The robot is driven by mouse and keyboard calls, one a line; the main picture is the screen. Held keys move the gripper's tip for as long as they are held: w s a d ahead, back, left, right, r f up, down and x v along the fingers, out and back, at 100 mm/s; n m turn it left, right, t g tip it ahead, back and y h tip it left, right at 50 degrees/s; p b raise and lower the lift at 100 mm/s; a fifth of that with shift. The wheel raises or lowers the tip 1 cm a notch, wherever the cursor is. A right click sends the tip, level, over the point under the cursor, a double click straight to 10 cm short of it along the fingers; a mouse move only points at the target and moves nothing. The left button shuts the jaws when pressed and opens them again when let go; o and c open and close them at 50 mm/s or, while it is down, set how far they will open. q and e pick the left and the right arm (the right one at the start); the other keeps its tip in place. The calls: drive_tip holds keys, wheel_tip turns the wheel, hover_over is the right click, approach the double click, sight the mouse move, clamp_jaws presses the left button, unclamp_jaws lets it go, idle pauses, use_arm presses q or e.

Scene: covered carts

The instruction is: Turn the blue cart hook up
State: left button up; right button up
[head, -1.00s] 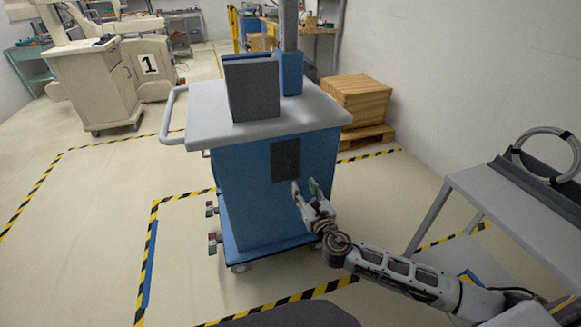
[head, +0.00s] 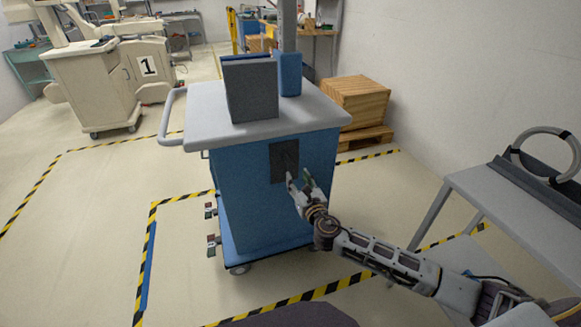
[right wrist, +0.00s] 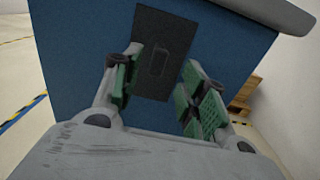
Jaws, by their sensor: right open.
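The blue cart (head: 240,190) with a grey top stands in the middle of the head view. A dark plate (head: 284,160) is on its front face. In the right wrist view, a small dark upright piece, perhaps the hook (right wrist: 158,62), shows on the plate (right wrist: 180,30); its exact pose is hard to tell. My right gripper (head: 299,178) is open in front of the plate's lower part. In the right wrist view its green-padded fingers (right wrist: 158,88) are spread on either side of the small piece, with nothing between them. My left gripper is not in view.
A grey side table (head: 490,205) with a ring-shaped item stands at the right. A wooden crate (head: 357,100) is behind the cart. A cream cart (head: 95,85) stands at the far left. The floor left of the blue cart is clear.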

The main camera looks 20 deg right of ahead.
sight(291, 167)
drive_tip(key=shift+w, duration=1.6)
drive_tip(key=shift+w+a+b, duration=0.15)
drive_tip(key=shift+w+b, duration=0.4)
drive_tip(key=shift+w, duration=1.95)
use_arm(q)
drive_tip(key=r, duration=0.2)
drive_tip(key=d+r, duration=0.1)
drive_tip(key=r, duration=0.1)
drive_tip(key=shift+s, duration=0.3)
use_arm(e)
drive_tip(key=shift+w, duration=0.1)
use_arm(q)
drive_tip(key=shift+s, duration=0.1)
use_arm(e)
drive_tip(key=c, duration=0.9)
clamp_jaws()
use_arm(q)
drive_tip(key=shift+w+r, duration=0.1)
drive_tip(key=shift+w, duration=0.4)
